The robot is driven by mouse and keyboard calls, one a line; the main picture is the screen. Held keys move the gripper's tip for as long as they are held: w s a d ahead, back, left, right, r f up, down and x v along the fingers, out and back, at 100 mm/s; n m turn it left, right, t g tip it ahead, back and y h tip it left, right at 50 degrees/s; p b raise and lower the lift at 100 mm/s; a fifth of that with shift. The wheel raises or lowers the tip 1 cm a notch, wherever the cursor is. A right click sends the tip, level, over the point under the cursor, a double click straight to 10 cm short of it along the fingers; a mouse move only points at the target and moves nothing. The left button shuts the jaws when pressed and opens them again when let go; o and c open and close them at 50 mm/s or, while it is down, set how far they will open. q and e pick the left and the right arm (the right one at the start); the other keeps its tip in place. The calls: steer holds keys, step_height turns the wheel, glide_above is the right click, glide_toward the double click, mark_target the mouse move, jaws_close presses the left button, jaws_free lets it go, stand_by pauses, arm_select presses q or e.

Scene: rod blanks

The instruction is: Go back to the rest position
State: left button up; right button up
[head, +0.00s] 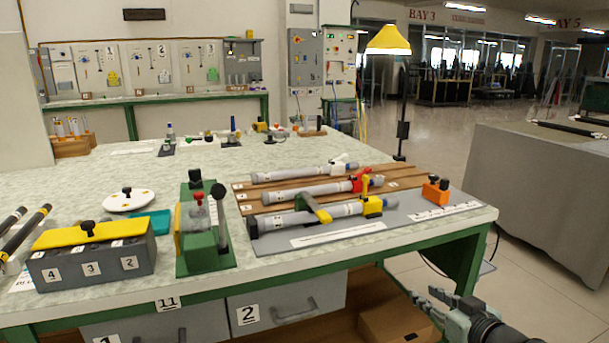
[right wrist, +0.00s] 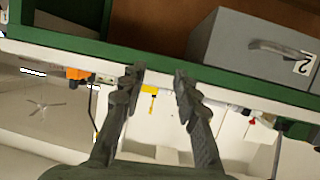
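My right gripper (head: 428,300) is low at the lower right in the head view, in front of the workbench's (head: 110,303) right part and below its top. In the right wrist view my right gripper (right wrist: 157,77) has its two fingers spread apart with nothing between them. The wrist picture is upside down and shows the bench's green edge (right wrist: 160,65) and a grey drawer (right wrist: 235,45) beyond the fingertips. My left gripper is not in the head view.
On the bench stand a grey box (head: 120,264) with numbered slots and yellow lid, a green fixture (head: 203,240), a white round lid (head: 129,201) and several grey tubes (head: 290,196) on a rack. Dark rods (head: 28,230) lie at left. A grey-covered table (head: 550,190) stands right, with floor between.

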steer(key=s+f+m+g+h, duration=0.1)
steer(key=s+f+g+h, duration=0.15)
steer(key=s+f, duration=0.65)
steer(key=s+f+g+h, duration=0.1)
steer(key=s+f+g, duration=0.35)
steer(key=f, duration=0.85)
steer(key=s+f+g, duration=0.2)
steer(key=s+f, duration=0.3)
steer(key=s, duration=0.4)
steer(key=s+f+g+h, duration=0.1)
steer(key=s+f+g, duration=0.1)
steer(key=s+f, duration=0.4)
steer(key=s, duration=0.3)
steer(key=shift+s+d+f, duration=0.2)
steer(key=shift+s+f, duration=0.05)
steer(key=shift+s, duration=0.05)
